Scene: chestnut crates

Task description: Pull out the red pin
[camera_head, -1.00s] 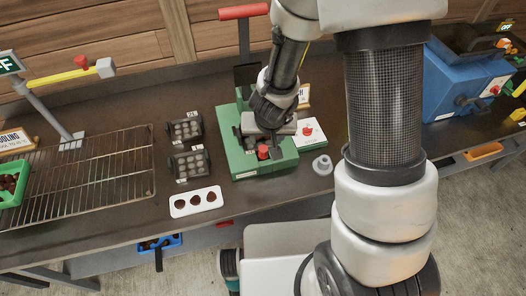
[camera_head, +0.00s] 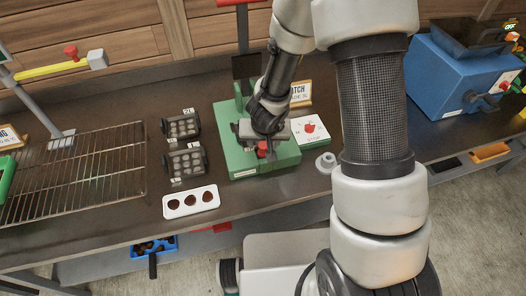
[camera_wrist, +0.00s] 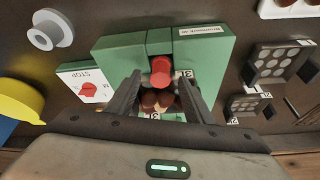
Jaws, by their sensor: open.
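The red pin (camera_wrist: 161,71) stands out of the green machine (camera_wrist: 120,55), seen in the wrist view near the middle, between the tips of my gripper (camera_wrist: 160,92). It also shows in the head view as a small red top (camera_head: 263,148) at the front of the green machine (camera_head: 243,168). My gripper (camera_head: 265,142) is above the machine with its fingers apart, one on each side of the pin. I cannot tell whether a finger touches the pin. Brown chestnuts (camera_wrist: 154,100) lie in the machine just behind the pin in the wrist view.
A white stop panel (camera_head: 309,129) with a red knob sits right of the machine, with a grey flanged piece (camera_head: 326,162) nearby. Dark moulds (camera_head: 185,162) and a white tray (camera_head: 191,202) stand left. A wire rack (camera_head: 90,175) lies farther left; a blue machine (camera_head: 455,80) stands right.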

